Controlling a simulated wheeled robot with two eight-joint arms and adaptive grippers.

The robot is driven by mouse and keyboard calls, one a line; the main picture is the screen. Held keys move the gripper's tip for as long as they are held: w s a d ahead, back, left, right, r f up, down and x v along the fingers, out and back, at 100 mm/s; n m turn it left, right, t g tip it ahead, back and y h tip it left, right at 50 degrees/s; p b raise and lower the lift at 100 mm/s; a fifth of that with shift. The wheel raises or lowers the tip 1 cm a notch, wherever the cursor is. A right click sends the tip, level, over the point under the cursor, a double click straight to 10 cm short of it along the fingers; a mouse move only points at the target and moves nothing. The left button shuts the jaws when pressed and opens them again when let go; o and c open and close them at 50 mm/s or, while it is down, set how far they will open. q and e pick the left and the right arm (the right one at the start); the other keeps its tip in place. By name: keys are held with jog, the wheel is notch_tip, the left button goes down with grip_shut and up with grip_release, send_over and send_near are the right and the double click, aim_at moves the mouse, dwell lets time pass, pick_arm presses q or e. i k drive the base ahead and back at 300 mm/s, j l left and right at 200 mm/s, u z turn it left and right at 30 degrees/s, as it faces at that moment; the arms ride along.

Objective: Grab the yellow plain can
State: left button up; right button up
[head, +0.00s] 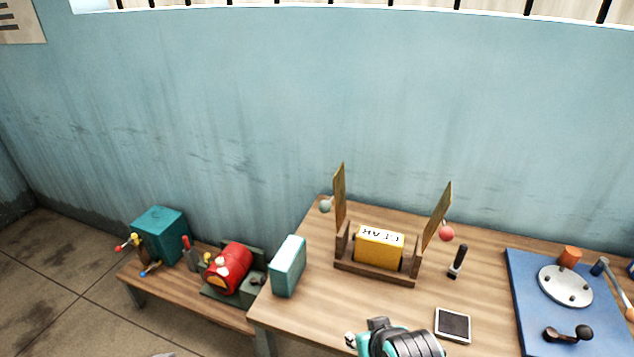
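A yellow box-shaped can (379,259) sits in a wooden cradle (374,275) on the table. It carries a white label with dark letters on top, so it does not look plain; I see no other yellow can. Two upright yellowish panels flank the cradle, left (339,200) and right (437,217). My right gripper (352,341) shows at the bottom edge, in front of the cradle and apart from the can. Its fingers are small and partly hidden, so I cannot tell if it is open. My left gripper is not clearly in view.
A pale teal box (288,266) stands at the table's left edge. A lower bench (160,292) holds a red drum (231,268) and a teal box (160,236). A dark-handled tool (459,262), a framed dark plate (453,324) and a blue board (525,300) lie right.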

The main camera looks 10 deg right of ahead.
aim_at(378, 247)
jog(key=i+j+z, duration=0.15)
jog(key=j, duration=0.45)
jog(key=i+j+z, duration=0.2)
jog(key=j, duration=0.45)
jog(key=j+z, duration=0.15)
jog(key=j, duration=0.5)
jog(key=z, duration=1.05)
jog(key=l, duration=0.8)
jog(key=i+l+u, duration=0.15)
jog(key=l, duration=0.25)
jog(key=i+l+u, duration=0.1)
jog(key=l, duration=0.3)
jog(key=i+l+u, duration=0.15)
jog(key=l, duration=0.3)
